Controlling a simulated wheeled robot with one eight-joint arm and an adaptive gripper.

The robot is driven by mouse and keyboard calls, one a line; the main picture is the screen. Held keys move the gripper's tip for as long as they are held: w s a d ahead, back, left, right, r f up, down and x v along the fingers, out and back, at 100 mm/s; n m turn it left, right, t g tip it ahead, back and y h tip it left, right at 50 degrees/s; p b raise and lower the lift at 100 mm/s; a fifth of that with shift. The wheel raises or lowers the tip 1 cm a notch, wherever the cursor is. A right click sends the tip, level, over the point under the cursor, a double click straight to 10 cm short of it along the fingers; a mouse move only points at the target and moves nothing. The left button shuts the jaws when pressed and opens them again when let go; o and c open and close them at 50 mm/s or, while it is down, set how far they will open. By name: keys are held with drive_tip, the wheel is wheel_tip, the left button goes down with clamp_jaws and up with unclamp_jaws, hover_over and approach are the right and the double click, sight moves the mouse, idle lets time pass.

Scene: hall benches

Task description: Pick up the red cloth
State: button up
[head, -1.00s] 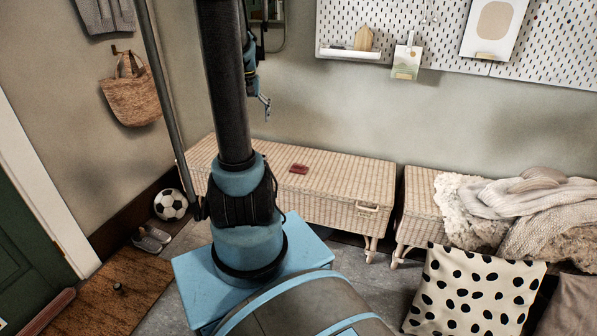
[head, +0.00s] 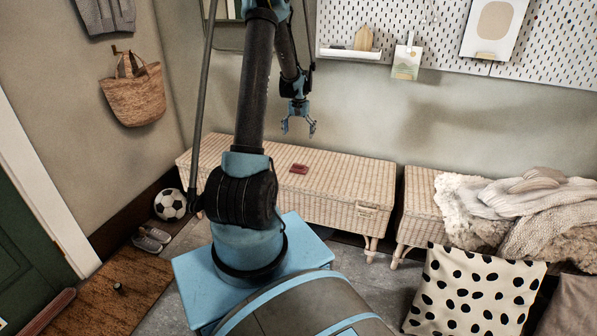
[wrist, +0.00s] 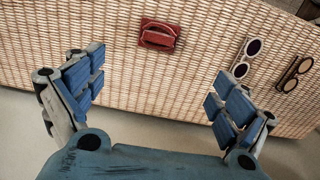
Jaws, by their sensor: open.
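The red cloth (head: 299,169) is a small folded piece lying on top of the long wicker bench (head: 345,180). In the wrist view the red cloth (wrist: 159,34) is near the top centre, beyond the fingertips and between their lines. My gripper (head: 299,131) hangs in the air above the bench, fingers pointing down. Its fingers are spread and empty, and they show at both sides of the wrist view (wrist: 153,82). Nothing touches the cloth.
In the wrist view, dark round-lensed glasses (wrist: 244,58) and a second brown pair (wrist: 295,73) lie on the wicker right of the cloth. A second bench (head: 420,192) carries blankets (head: 545,205). A pegboard (head: 440,35) hangs on the wall behind.

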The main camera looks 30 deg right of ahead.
drive_tip(key=f, duration=0.1)
hover_over(299, 165)
drive_tip(key=f, duration=1.1)
drive_tip(key=shift+w+d+f, duration=0.1)
drive_tip(key=shift+d+f, duration=0.2)
drive_tip(key=shift+f, duration=0.05)
drive_tip(key=shift+w+a+f, duration=0.1)
drive_tip(key=shift+f, duration=1.25)
drive_tip(key=shift+a+f, duration=0.1)
drive_tip(key=shift+f, duration=1.25)
drive_tip(key=c, duration=1)
